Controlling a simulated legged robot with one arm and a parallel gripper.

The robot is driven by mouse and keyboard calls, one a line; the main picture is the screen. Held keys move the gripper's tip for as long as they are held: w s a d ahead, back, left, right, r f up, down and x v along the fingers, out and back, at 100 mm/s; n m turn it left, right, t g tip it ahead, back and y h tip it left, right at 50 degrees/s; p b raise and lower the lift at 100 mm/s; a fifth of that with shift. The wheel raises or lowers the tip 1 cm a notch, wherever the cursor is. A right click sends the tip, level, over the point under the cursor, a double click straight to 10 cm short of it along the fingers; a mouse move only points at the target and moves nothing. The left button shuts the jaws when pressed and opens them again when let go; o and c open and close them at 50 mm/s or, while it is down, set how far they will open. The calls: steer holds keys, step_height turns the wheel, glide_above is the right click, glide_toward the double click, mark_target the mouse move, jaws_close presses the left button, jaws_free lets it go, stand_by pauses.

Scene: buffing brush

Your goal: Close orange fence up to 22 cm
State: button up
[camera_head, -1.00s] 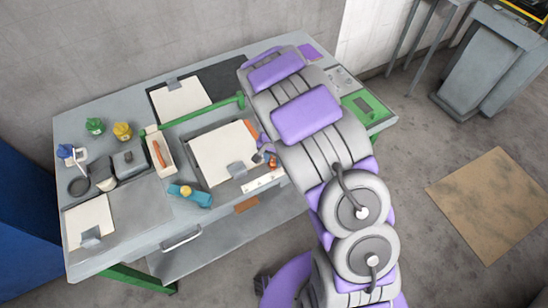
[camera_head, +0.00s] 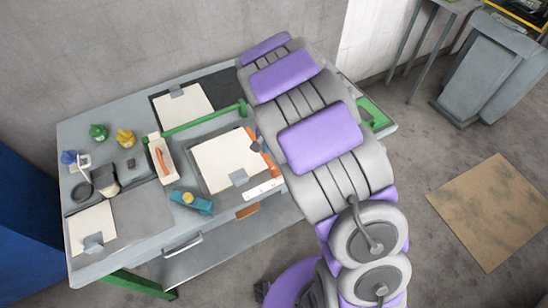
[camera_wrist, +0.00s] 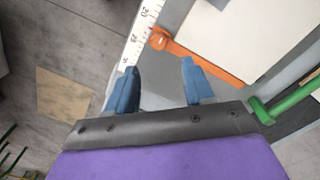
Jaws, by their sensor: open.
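In the head view the orange fence (camera_head: 251,132) is a small strip at the right edge of a white sheet (camera_head: 222,158), partly hidden by my arm. My gripper is mostly hidden there.
A green bar (camera_head: 205,117) crosses the table behind the sheet; it also shows at the right of the wrist view (camera_wrist: 296,98). A teal tool (camera_head: 191,203), a tray with an orange-handled item (camera_head: 161,157) and small bottles (camera_head: 98,132) stand to the left.

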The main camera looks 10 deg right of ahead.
step_height(320, 180, up, 8)
steer(key=shift+f+p, duration=0.25)
steer(key=shift+p, duration=0.15)
stand_by(0.3)
steer(key=s+d+r+n, duration=0.1)
steer(key=s+d+r, duration=0.1)
steer(key=s+r, duration=0.4)
steer(key=s+d+r+n, duration=0.1)
steer(key=s+d+r, duration=0.15)
steer(key=s, duration=0.55)
steer(key=s+r+n+g, duration=0.1)
steer(key=s+n, duration=0.1)
steer(key=s, duration=0.8)
steer(key=s+r+n, duration=0.1)
steer(key=s+n, duration=0.1)
steer(key=s, duration=0.8)
steer(key=shift+d+r+g+b, duration=0.4)
steer(key=shift+b, duration=0.05)
